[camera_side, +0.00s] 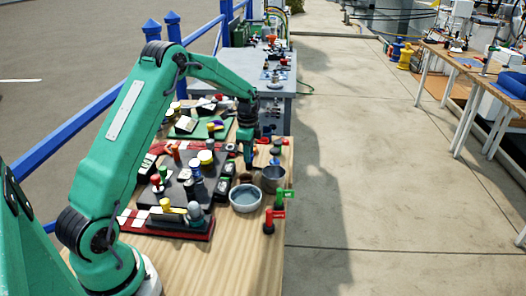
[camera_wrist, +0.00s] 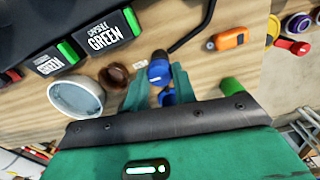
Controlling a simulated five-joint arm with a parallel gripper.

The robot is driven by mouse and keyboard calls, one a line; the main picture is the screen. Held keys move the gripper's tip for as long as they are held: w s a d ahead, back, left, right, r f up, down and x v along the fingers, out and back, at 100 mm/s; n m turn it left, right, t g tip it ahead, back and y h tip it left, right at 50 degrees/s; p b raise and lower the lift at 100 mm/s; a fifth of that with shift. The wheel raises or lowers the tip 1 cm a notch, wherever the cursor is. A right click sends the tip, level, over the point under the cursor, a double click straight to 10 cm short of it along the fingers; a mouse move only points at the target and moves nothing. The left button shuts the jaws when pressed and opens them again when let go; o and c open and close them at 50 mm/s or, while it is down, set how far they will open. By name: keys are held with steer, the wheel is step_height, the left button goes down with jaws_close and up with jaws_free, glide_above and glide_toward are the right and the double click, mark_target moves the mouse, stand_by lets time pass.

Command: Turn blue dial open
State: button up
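A small blue dial (camera_wrist: 160,72) with a dark cap shows between the fingers of my gripper (camera_wrist: 160,84) in the wrist view. The green fingers stand apart, one on each side of it; I cannot tell whether they touch it. In the side view my gripper (camera_side: 248,148) points down over the far right part of the wooden table, and its tips hide most of what is below. The dial's markings and its turn position cannot be made out.
A grey-white bowl (camera_side: 246,197) and a dark cup (camera_side: 271,178) stand close by on the table (camera_side: 180,262). Red (camera_side: 268,220) and green (camera_side: 279,199) tagged pegs stand at the right edge. Black "CAPSULE GREEN" boxes (camera_wrist: 105,35) and an orange item (camera_wrist: 229,39) lie near the dial.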

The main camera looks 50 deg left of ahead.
steer(key=shift+c, duration=0.6)
steer(key=shift+n, duration=0.4)
steer(key=n, duration=0.2)
steer(key=shift+n, duration=0.3)
steer(key=n, duration=0.8)
steer(key=shift+r+n, duration=0.1)
steer(key=shift+n, duration=1.8)
